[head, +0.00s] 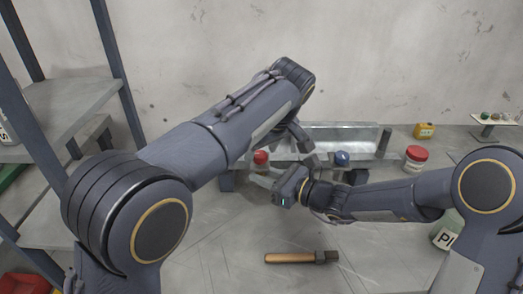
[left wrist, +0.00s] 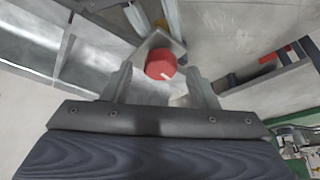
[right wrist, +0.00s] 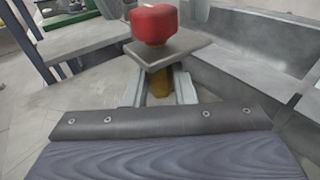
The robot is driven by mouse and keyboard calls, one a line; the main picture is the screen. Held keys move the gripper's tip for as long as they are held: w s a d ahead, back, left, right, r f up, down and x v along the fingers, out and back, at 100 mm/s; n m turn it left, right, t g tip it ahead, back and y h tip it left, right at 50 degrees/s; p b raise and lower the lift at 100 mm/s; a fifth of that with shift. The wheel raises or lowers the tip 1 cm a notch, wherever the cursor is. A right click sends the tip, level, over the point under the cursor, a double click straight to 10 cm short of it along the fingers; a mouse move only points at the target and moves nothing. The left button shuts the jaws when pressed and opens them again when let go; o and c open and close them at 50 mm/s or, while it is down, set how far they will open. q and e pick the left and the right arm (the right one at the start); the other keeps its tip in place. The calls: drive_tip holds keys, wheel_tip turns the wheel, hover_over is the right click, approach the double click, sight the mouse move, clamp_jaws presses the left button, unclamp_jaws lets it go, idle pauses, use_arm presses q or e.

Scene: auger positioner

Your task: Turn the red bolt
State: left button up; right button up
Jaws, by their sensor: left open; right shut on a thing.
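The red bolt (head: 260,157) stands at the left end of the grey metal trough (head: 335,136). In the left wrist view its red head (left wrist: 160,64) lies between the spread fingers of my left gripper (left wrist: 158,76), which is open with a gap around the head. In the right wrist view the red head (right wrist: 154,22) sits above a grey plate (right wrist: 168,50). My right gripper (right wrist: 161,90) is shut on a yellow-brown part (right wrist: 160,82) below that plate. In the head view my left arm hides my left fingertips.
A blue knob (head: 341,158) is on the trough's right side. A red-lidded jar (head: 415,158) and a yellow box (head: 424,130) stand right. A shelf rack (head: 70,108) stands left.

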use_arm(q)
drive_tip(key=shift+w+a+f, duration=0.15)
drive_tip(key=shift+f, duration=0.3)
drive_tip(key=c, duration=1)
drive_tip(key=shift+o, duration=0.2)
drive_tip(key=shift+m, duration=0.3)
